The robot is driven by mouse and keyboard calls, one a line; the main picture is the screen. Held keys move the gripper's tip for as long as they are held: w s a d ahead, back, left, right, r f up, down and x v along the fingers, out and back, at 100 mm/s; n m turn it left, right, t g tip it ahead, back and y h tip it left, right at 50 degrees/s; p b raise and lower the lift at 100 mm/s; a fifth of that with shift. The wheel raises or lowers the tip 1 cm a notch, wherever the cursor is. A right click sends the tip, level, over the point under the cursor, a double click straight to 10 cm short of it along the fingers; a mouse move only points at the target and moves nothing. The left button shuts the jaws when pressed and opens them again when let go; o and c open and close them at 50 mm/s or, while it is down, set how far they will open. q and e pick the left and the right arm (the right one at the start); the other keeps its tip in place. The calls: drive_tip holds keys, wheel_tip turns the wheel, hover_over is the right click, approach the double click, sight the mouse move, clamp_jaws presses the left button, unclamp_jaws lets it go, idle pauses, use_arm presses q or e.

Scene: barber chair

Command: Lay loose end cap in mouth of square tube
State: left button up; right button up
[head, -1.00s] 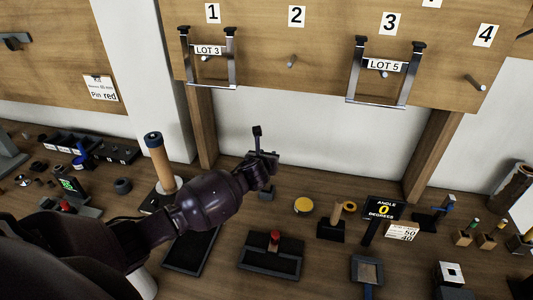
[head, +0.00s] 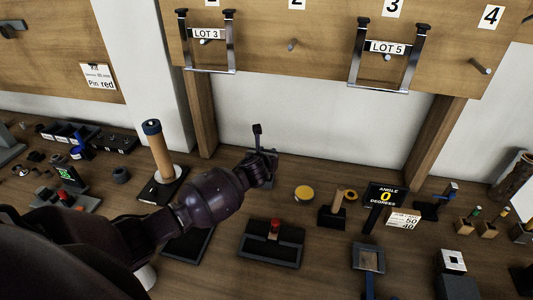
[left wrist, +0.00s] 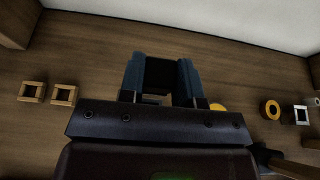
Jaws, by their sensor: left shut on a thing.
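My left gripper (head: 263,163) is over the back middle of the bench, small and dark in the head view. In the left wrist view its two blue fingers (left wrist: 160,78) are shut on a black block (left wrist: 161,73), which looks like the end cap. Its lower part is hidden by the gripper body. A pale square end with a dark square opening (head: 453,261), which looks like the mouth of the square tube, stands at the front right in the head view, well apart from my left gripper. My right gripper is not in view.
A wooden cylinder (head: 158,152) stands left of the gripper. Metal hangers (head: 386,58) hang on the board behind. Bare bench lies between these things.

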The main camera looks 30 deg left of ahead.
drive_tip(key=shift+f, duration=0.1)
use_arm(q)
drive_tip(key=o, duration=1)
drive_tip(key=v, duration=1)
drive_tip(key=shift+s+r+p, duration=0.2)
drive_tip(key=shift+s+p, duration=0.15)
drive_tip(key=shift+p, duration=0.05)
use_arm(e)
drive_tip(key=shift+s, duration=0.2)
